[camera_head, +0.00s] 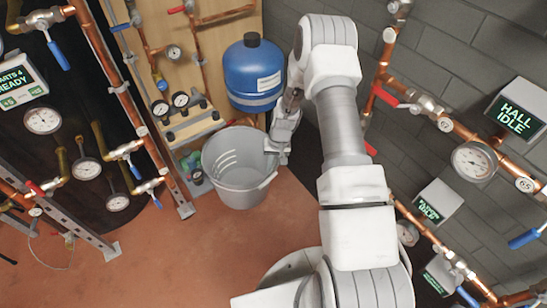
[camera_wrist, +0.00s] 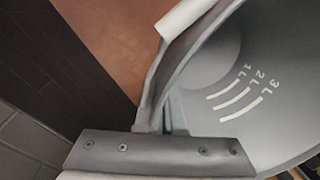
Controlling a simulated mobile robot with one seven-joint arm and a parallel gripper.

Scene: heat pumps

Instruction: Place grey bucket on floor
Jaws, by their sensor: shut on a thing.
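The grey bucket (camera_head: 240,180) is in the middle of the head view, with its open top facing up toward the camera and its inside showing empty. In the wrist view the bucket (camera_wrist: 240,60) fills the right side, with white litre marks on its inner wall. My gripper (camera_head: 279,147) is at the bucket's right rim and shut on it. In the wrist view the gripper (camera_wrist: 160,120) has the rim between its fingers. A white handle grip (camera_wrist: 185,17) shows on the rim. I cannot tell whether the bucket's base touches the floor.
Reddish floor (camera_head: 165,250) is clear in front and to the left of the bucket. A blue tank (camera_head: 254,72) is behind it. Copper pipes with gauges (camera_head: 474,161) line the right wall. A metal frame (camera_head: 185,208) with pipes stands at the left.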

